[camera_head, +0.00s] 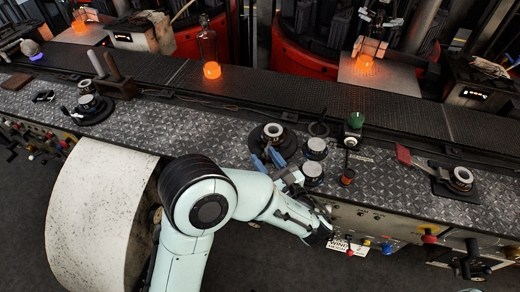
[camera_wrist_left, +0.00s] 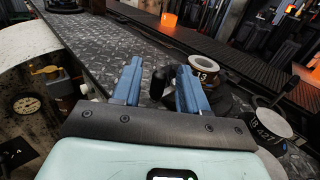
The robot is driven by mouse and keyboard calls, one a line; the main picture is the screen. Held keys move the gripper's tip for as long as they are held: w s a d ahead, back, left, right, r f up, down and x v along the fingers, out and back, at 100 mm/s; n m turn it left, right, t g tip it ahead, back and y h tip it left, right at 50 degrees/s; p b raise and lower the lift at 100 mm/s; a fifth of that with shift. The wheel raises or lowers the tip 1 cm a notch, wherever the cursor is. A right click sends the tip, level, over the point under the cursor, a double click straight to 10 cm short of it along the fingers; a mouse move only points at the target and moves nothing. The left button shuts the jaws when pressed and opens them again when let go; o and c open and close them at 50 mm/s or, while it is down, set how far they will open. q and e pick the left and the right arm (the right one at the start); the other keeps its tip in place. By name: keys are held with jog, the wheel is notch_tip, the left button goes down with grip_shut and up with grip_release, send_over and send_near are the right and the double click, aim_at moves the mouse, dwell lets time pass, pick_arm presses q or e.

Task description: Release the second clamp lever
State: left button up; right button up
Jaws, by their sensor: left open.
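The middle clamp fixture (camera_head: 273,133), a pale metal ring on a dark round base, stands on the checkered metal deck (camera_head: 200,130). In the left wrist view its ring (camera_wrist_left: 203,66) is marked 13. A dark upright clamp lever (camera_wrist_left: 160,82) stands beside it, between the two blue fingers of my left gripper (camera_wrist_left: 158,84). In the head view the left gripper (camera_head: 267,158) is just in front of the fixture, and the lever is hard to make out. My right gripper is not in view.
Similar fixtures stand at left (camera_head: 87,102) and at right (camera_head: 461,178), the latter beside a red-handled lever (camera_head: 404,154). Two white-topped cylinders (camera_head: 316,147) stand right of the gripper. A green-topped post (camera_head: 354,121) is farther right. A glowing bottle (camera_head: 211,69) stands on the conveyor behind.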

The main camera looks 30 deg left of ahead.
pick_arm(q)
jog(key=shift+x, duration=1.7)
grip_shut()
